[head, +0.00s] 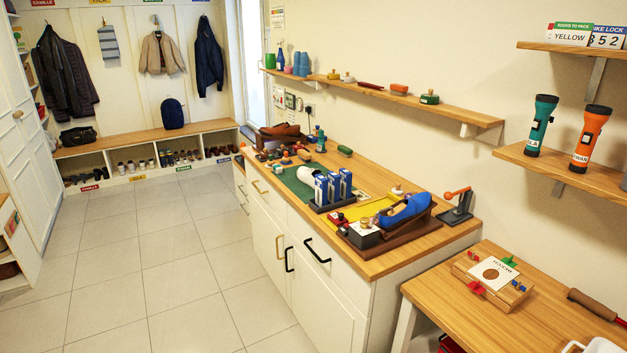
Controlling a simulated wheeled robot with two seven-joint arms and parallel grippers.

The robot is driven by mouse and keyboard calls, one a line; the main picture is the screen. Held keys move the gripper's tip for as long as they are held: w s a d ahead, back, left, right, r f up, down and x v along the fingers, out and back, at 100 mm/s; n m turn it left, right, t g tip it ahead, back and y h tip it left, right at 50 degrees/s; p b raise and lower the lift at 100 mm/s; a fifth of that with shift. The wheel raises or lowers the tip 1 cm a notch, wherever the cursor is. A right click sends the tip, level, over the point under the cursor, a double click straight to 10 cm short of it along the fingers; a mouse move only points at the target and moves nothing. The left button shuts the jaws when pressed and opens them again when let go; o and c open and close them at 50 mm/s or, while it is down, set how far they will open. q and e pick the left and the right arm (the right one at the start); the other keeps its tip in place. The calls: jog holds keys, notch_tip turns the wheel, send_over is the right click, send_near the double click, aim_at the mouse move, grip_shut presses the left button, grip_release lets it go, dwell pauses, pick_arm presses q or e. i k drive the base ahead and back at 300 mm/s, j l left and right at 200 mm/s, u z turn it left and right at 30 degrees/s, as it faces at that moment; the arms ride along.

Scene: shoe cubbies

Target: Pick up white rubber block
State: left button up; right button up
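I cannot pick out a white rubber block with certainty. A white rounded object (306,174) lies on the green mat on the wooden counter (432,236), behind a rack of blue-and-white boxes (333,188). It is partly hidden, and I cannot tell what it is. Other small items on the counter are too small to make out. Neither of my grippers is in the head view.
A lower wooden table (430,291) at the right holds a wooden box (492,275) and a roller (592,304). Wall shelves (455,115) overhang the counter. Shoe cubbies (140,165) stand at the back. The tiled floor (150,270) at left is clear.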

aim_at(277, 167)
jog(key=i+j+z, duration=0.1)
jog(key=z, duration=0.3)
jog(key=i+j+z, duration=0.15)
jog(key=z, duration=0.2)
jog(key=i+j+z, duration=0.15)
jog(key=z, duration=0.25)
jog(key=i+j+z, duration=0.15)
jog(key=j, duration=0.25)
jog(key=i+j+z, duration=0.1)
jog(key=j, duration=0.35)
jog(key=i+j+z, duration=0.15)
jog(key=j, duration=0.25)
jog(key=i+j+z, duration=0.15)
jog(key=j, duration=0.3)
jog(key=i+j+z, duration=0.1)
jog(key=j, duration=0.4)
jog(key=i+j, duration=0.1)
jog(key=j, duration=0.3)
jog(key=i+j, duration=0.1)
jog(key=j, duration=0.7)
jog(key=i+j, duration=0.15)
jog(key=j, duration=0.3)
